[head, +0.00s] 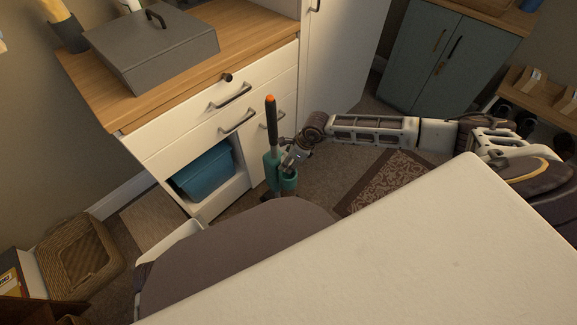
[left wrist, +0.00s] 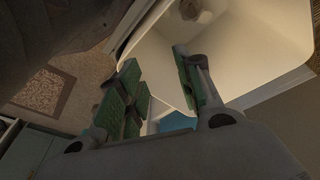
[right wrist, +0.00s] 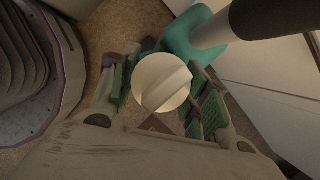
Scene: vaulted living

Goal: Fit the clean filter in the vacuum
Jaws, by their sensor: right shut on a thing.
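The vacuum (head: 271,150) stands upright on the floor by the white cabinet, a teal stick body with a black handle and orange tip. Its teal part also shows in the right wrist view (right wrist: 195,38). My right gripper (head: 292,158) is at its teal lower body. In the right wrist view a round cream filter (right wrist: 162,83) with a raised bar sits between the fingers, and the gripper is shut on it. The filter overlaps the teal part there; I cannot tell whether they touch. My left gripper (left wrist: 155,68) is open and empty, outside the head view.
A white container (left wrist: 240,45) with a round tan thing (left wrist: 196,10) inside is beyond my left fingers. A blue bin (head: 205,174) sits in the cabinet's (head: 165,155) open bay. A basket (head: 80,255) stands at left. A patterned rug (head: 390,180) lies right of the vacuum.

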